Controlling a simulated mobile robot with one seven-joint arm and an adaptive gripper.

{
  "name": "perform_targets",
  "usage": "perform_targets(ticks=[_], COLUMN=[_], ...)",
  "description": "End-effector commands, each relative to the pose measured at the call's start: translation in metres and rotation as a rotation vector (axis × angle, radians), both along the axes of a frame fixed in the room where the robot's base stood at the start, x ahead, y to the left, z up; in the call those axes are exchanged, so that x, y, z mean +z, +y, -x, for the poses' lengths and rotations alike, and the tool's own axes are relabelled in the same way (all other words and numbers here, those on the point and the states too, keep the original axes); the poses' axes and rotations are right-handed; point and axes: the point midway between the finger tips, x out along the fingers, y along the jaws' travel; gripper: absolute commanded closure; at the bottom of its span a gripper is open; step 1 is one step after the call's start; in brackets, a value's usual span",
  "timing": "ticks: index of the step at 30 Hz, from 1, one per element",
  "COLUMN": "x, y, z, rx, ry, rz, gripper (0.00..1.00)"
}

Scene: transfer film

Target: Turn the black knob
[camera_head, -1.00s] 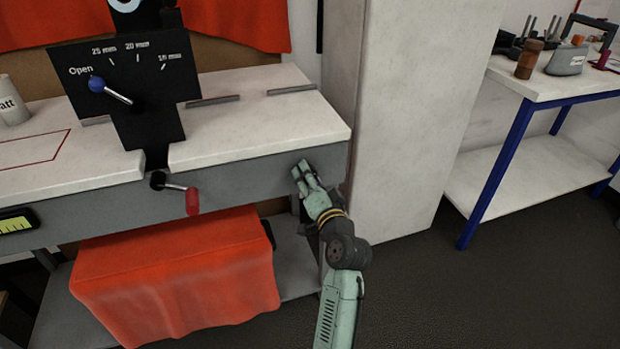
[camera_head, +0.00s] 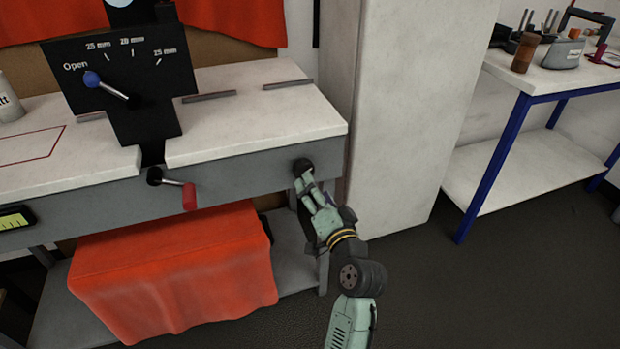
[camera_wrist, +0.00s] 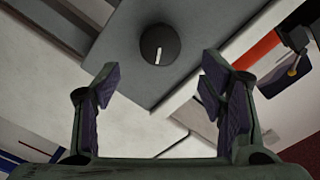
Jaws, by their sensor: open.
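The black knob (camera_head: 302,166) is on the grey front face of the bench, near its right end. In the wrist view the knob (camera_wrist: 159,45) is round and dark with a white pointer line on its face. My gripper (camera_head: 308,186) is just below and in front of the knob in the head view. In the wrist view my gripper (camera_wrist: 160,85) is open and empty, its two fingers spread apart. The knob lies ahead, between the finger directions and beyond the tips, with a gap to both.
A crank with a red handle (camera_head: 189,196) and a black panel with a blue-knobbed lever (camera_head: 92,79) are to the left. A white pillar (camera_head: 400,120) stands right of the bench. A red cloth-covered box (camera_head: 175,270) sits below. A blue-legged table (camera_head: 490,165) is at far right.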

Motion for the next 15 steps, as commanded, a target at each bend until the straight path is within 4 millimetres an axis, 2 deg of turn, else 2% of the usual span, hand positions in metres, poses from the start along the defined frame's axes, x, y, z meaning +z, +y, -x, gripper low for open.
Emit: perform_targets(ticks=[1,6,15], x=[-0.001,-0.001,0.0], y=[-0.004,-0.012,-0.015], z=[0.011,0.035,0.046], rx=[-0.003,-0.002,0.001], ry=[0.003,0.001,0.0], rz=[0.001,0.0,0.001], gripper=[0.36,0.36,0.36])
